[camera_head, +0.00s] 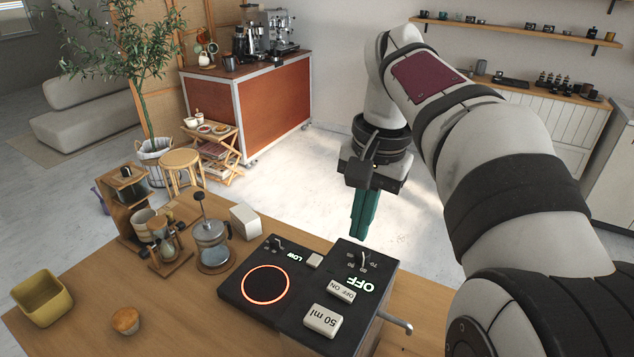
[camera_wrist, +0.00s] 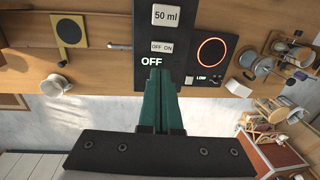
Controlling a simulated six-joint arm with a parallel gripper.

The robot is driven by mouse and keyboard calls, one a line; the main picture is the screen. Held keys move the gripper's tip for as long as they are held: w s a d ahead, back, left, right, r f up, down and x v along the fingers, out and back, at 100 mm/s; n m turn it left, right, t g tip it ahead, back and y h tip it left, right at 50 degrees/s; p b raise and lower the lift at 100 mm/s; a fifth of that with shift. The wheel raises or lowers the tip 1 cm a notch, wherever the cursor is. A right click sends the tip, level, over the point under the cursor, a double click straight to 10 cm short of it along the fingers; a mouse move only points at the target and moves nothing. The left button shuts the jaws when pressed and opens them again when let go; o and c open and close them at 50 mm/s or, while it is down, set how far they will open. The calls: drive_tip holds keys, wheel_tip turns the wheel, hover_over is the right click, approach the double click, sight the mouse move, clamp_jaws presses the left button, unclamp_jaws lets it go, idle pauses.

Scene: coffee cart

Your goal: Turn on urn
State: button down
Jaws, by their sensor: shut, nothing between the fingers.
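The urn (camera_head: 382,277) is a black box at the counter's front right in the head view, with a metal spout on its side. Its top has a dial, a lit green "OFF", a white "OFF ON" switch (camera_head: 341,291) and a white "50 ml" button (camera_head: 323,320). In the wrist view the switch (camera_wrist: 162,47) lies just past my fingertips, with "OFF" beside them. My gripper (camera_head: 359,236) has green fingers, shut and empty. It hangs beyond the urn in the head view, apart from the switch. The fingers (camera_wrist: 163,72) cover part of the urn's top in the wrist view.
Left of the urn is a hotplate (camera_head: 265,284) with a glowing orange ring and "LOW" display. A French press (camera_head: 211,246), white box (camera_head: 245,221), pour-over stands, muffin (camera_head: 125,321) and yellow bowl (camera_head: 42,298) stand further left. Open floor lies behind the counter.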

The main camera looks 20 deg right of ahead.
sight(336, 286)
drive_tip(key=shift+w+a+r, duration=0.15)
drive_tip(key=shift+w+a, duration=0.05)
drive_tip(key=shift+w, duration=0.1)
drive_tip(key=f, duration=0.4)
drive_tip(key=w+a+f, duration=0.1)
drive_tip(key=f, duration=0.9)
drive_tip(key=shift+w+a, duration=0.25)
drive_tip(key=shift+w, duration=0.05)
